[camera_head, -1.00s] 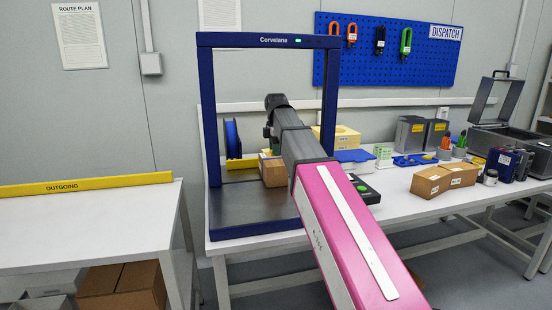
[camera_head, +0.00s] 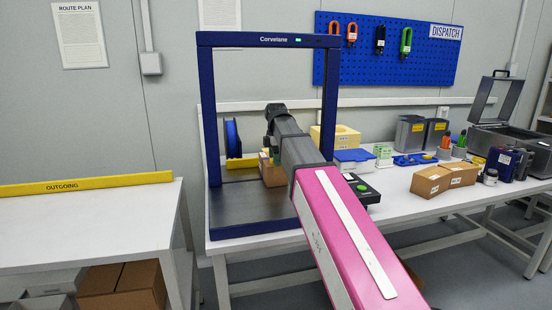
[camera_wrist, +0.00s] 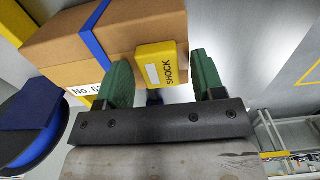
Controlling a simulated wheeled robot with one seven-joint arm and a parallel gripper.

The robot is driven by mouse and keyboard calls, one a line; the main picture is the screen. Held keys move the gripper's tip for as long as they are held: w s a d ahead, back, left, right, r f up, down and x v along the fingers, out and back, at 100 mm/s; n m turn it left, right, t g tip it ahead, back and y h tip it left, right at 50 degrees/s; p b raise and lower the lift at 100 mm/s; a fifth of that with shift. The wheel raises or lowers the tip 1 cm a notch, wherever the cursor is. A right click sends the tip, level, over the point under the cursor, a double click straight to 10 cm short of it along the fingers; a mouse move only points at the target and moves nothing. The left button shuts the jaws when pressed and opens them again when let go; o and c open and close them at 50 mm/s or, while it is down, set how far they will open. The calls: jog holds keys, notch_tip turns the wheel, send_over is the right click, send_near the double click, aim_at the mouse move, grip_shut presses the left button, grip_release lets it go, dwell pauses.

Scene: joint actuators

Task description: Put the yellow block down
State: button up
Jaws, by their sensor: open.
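A small yellow block (camera_wrist: 157,64) marked SHOCK shows in the wrist view against a cardboard box (camera_wrist: 75,45) with a blue strap. My gripper (camera_wrist: 160,60) is open, with one green finger on each side of the block. A gap shows at the right finger; I cannot tell whether the left finger touches it. In the head view the box (camera_head: 272,174) stands inside the blue frame (camera_head: 212,130), and my gripper (camera_head: 268,138) is by its top, partly hidden by my arm. I cannot make out the small block there.
A blue spool (camera_head: 232,138) stands left of the box, and it shows in the wrist view (camera_wrist: 35,125). A yellow foam-like block (camera_head: 345,136), a blue-lidded container (camera_head: 354,160) and a black device with a green button (camera_head: 362,188) lie to the right. The frame's front floor (camera_head: 245,212) is clear.

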jog(key=shift+r, duration=0.15)
notch_tip(320, 180, up, 12)
dwell(0.5)
